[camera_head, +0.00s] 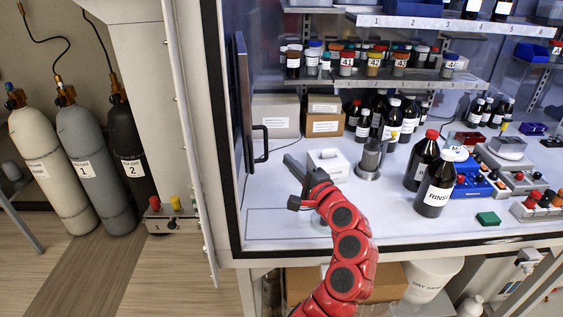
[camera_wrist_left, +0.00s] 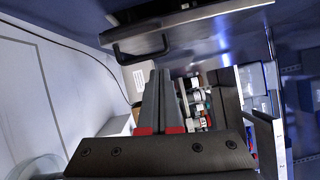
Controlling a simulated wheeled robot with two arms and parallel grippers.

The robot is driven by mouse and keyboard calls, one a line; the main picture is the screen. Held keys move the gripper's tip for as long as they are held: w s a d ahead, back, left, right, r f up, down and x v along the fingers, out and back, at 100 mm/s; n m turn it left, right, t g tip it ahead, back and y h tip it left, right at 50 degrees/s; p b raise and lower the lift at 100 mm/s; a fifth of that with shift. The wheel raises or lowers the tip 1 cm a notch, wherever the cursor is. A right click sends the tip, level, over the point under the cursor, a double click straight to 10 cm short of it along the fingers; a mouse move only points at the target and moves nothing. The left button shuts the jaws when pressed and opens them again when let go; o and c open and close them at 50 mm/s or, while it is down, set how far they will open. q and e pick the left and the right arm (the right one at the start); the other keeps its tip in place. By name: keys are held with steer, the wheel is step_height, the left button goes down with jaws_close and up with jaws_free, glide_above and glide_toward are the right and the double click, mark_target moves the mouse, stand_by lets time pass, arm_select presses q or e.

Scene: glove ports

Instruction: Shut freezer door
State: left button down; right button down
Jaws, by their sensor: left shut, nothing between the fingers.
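The freezer door appears to be the dark upright panel (camera_head: 243,90) at the left side of the enclosure, seen nearly edge-on. Its black bar handle (camera_head: 265,143) sticks out to the right. How far the door stands open is hard to tell. In the left wrist view the panel (camera_wrist_left: 200,20) crosses the top, with the handle (camera_wrist_left: 142,54) below it. My left gripper (camera_head: 288,161) is shut and empty, just right of and a little below the handle, apart from it in the picture. Its fingers (camera_wrist_left: 160,78) also show together in the left wrist view. My right gripper is not in view.
Cardboard boxes (camera_head: 324,124) stand behind the gripper. A white box (camera_head: 328,166) and a metal stand (camera_head: 368,165) are to its right, then dark bottles (camera_head: 434,188). The white worktop (camera_head: 285,222) is clear at front left. Gas cylinders (camera_head: 85,150) stand outside at left.

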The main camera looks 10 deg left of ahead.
arm_select(q)
steer(key=w+a+r+p, duration=0.1)
steer(key=w+a+p, duration=0.2)
steer(key=a, duration=0.5)
steer(key=shift+a+p, duration=0.3)
steer(key=shift+p, duration=0.25)
steer(key=shift+w, duration=0.1)
steer(key=a, duration=0.1)
steer(key=s+a+p, duration=0.1)
steer(key=shift+s+a, duration=0.15)
steer(key=shift+a, duration=0.25)
steer(key=shift+d+f, duration=0.1)
steer(key=shift+d, duration=0.05)
